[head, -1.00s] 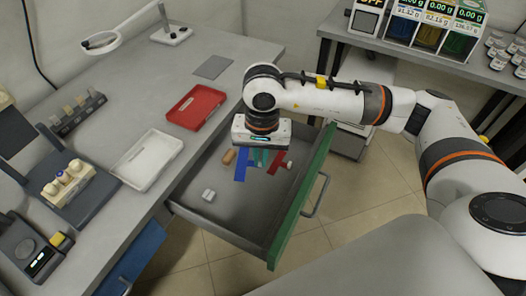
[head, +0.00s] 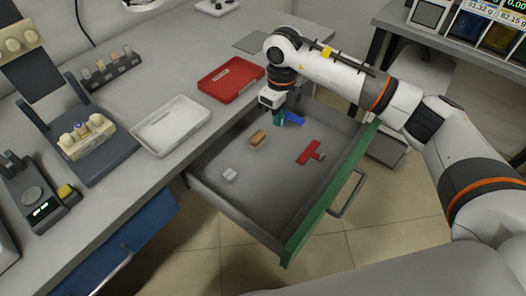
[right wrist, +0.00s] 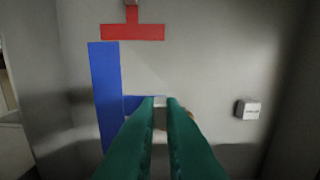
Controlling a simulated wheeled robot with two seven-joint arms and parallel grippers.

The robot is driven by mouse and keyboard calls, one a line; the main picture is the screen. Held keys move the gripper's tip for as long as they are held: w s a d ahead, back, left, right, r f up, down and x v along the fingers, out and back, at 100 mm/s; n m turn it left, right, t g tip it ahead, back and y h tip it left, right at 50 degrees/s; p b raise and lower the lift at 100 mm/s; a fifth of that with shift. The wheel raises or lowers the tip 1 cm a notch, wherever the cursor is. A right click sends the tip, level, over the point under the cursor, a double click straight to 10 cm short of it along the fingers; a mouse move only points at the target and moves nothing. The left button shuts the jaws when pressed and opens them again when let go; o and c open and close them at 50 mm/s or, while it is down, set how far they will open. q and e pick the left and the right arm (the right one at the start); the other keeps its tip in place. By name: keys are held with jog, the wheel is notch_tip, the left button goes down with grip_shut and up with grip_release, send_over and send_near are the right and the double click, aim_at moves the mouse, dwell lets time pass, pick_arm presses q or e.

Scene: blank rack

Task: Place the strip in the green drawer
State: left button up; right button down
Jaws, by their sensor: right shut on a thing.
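The green drawer (head: 322,205) is pulled open, its green front facing right. My right gripper (head: 279,119) is inside the drawer's far end, pointing down. In the right wrist view its two teal fingers (right wrist: 160,101) are close together, with a small pale piece (right wrist: 159,99), apparently the strip, between the tips. Most of it is hidden by the fingers. A blue piece (head: 294,117) lies in the drawer beside the fingers; it also shows in the right wrist view (right wrist: 106,90). My left gripper is not in view.
The drawer also holds a red T-shaped piece (head: 310,152), a tan block (head: 257,138) and a small white box (head: 229,174). A red tray (head: 231,79) and a white tray (head: 170,125) stand on the bench beside it. The drawer's near floor is mostly clear.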

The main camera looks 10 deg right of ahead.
send_over(277, 148)
notch_tip(277, 148, down, 7)
jog(key=shift+r, duration=0.1)
jog(key=shift+f, duration=1.6)
pick_arm(q)
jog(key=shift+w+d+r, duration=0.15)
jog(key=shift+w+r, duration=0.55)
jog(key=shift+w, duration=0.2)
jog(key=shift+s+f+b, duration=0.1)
jog(key=shift+b, duration=0.25)
pick_arm(e)
jog(key=shift+f, duration=0.1)
jog(key=c, duration=1.5)
grip_release()
jog(key=shift+c, duration=0.2)
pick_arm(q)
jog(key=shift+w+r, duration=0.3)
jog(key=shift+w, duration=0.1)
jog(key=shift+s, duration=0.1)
